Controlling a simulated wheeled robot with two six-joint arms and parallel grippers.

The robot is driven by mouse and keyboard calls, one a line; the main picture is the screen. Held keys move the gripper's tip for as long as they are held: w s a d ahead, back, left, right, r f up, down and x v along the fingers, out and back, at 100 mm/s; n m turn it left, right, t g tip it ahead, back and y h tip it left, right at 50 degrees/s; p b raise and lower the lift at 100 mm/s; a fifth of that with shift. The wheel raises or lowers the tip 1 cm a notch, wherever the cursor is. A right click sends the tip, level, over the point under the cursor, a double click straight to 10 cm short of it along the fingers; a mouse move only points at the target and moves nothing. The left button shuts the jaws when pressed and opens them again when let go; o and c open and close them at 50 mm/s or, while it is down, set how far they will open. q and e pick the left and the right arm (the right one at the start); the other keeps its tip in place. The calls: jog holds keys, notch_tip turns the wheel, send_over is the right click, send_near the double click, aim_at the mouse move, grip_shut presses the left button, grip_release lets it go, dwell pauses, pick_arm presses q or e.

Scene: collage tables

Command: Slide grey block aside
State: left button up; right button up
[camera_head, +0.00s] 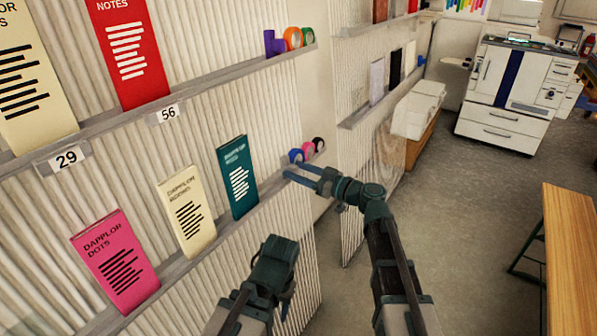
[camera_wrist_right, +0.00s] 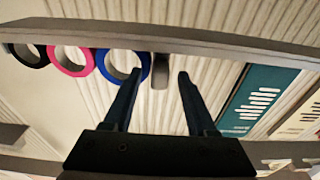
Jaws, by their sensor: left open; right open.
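The small grey block (camera_wrist_right: 159,73) shows in the right wrist view against the ribbed wall, at the shelf ledge (camera_wrist_right: 215,45). It lies between the blue tape roll (camera_wrist_right: 123,66) and the teal booklet (camera_wrist_right: 252,100). My right gripper (camera_head: 292,170) is open at the lower ledge in the head view. In the wrist view its two fingers are spread, with the block appearing between their tips; whether they touch it I cannot tell. In the head view I cannot make out the block. My left gripper (camera_head: 274,258) is open, low in front of the shelf wall.
Pink (camera_wrist_right: 70,60) and black (camera_wrist_right: 28,55) tape rolls lie beyond the blue one. Cream (camera_head: 187,212) and magenta (camera_head: 115,262) booklets stand along the same ledge. An upper ledge (camera_head: 220,80) holds more items. A wooden table (camera_head: 570,255) stands at right; the floor between is clear.

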jog(key=shift+c, duration=0.3)
grip_shut()
dwell(0.6)
dwell(0.4)
